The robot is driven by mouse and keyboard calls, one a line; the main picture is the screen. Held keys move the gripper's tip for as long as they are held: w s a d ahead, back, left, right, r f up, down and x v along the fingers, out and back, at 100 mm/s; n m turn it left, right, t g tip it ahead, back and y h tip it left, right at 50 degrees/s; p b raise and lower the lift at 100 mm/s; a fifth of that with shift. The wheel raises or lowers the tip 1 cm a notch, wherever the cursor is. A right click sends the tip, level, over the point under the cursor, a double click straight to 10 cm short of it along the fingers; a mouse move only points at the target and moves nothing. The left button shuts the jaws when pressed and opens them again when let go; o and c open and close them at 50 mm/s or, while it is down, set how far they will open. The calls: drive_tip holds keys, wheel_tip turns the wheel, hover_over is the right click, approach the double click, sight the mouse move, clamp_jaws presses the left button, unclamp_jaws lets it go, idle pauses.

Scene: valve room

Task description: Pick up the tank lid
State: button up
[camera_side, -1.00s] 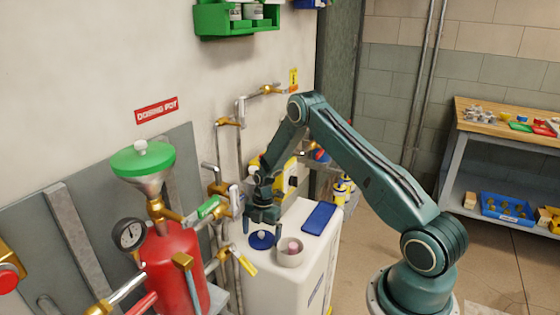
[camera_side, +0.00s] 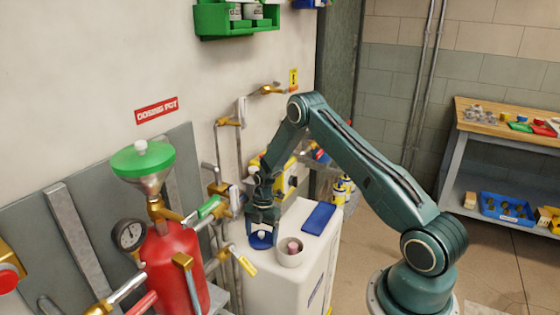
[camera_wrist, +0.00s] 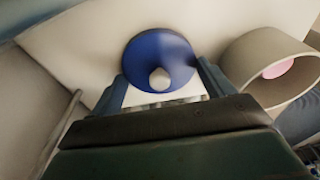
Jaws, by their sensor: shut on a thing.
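The tank lid (camera_side: 261,242) is a round blue disc with a small pale knob on top, at the top of the white tank (camera_side: 290,265). In the wrist view the lid (camera_wrist: 150,48) lies at the finger ends, its knob between them. My gripper (camera_side: 262,230) points down over the lid, its fingers on either side. It is shut on the lid, with the fingers (camera_wrist: 162,84) close to the rim. I cannot tell whether the lid touches the tank top.
A round beige cup (camera_side: 290,254) with a pink thing inside stands close right of the lid; it also shows in the wrist view (camera_wrist: 245,65). A flat blue pad (camera_side: 319,216) lies behind it. Pipes with a yellow-handled valve (camera_side: 246,265) and a red vessel (camera_side: 178,262) stand left.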

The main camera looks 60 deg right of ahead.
sight(262, 233)
drive_tip(key=shift+r, duration=0.1)
drive_tip(key=shift+s+r, duration=0.2)
drive_tip(key=shift+r, duration=0.15)
wheel_tip(262, 233, up, 6)
drive_tip(key=shift+r, duration=0.25)
drive_tip(key=s, duration=1.9)
drive_tip(key=shift+s+f, duration=0.2)
drive_tip(key=shift+s, duration=0.1)
drive_tip(key=shift+w, duration=0.1)
drive_tip(key=w+a+r+n, duration=0.2)
drive_tip(key=w+r+n, duration=0.1)
drive_tip(key=w+r, duration=0.2)
drive_tip(key=w, duration=0.2)
drive_tip(key=shift+w+r, duration=0.2)
drive_tip(key=shift+w, duration=0.2)
drive_tip(key=shift+a+f, duration=0.1)
drive_tip(key=shift+f, duration=0.15)
drive_tip(key=shift+f, duration=2.95)
